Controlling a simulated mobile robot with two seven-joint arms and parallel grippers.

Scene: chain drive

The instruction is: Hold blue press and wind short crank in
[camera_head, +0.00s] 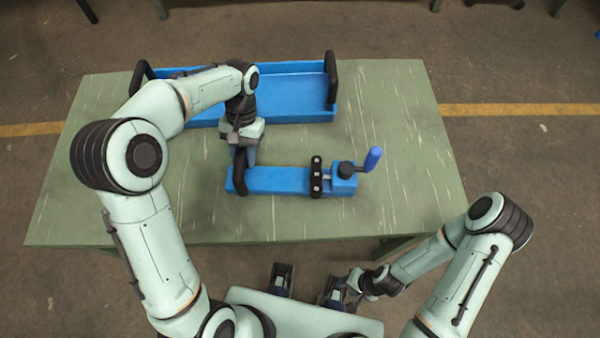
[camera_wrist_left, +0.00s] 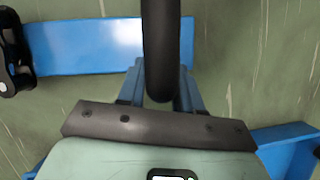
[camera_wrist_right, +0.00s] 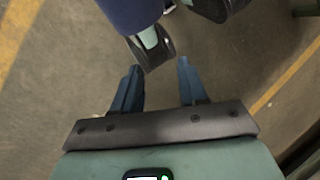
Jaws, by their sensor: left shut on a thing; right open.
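The blue press (camera_head: 278,180) lies lengthwise on the green table, with a black handle (camera_head: 240,172) at its left end. A black bracket (camera_head: 316,177) crosses it near the right end. My right gripper (camera_wrist_right: 158,90) is open and empty, low in front of the table, away from the crank.
A blue tray (camera_head: 290,88) with black handles stands behind the press, partly hidden by my left arm. The green table (camera_head: 410,130) is clear to the right of the crank and along its front edge.

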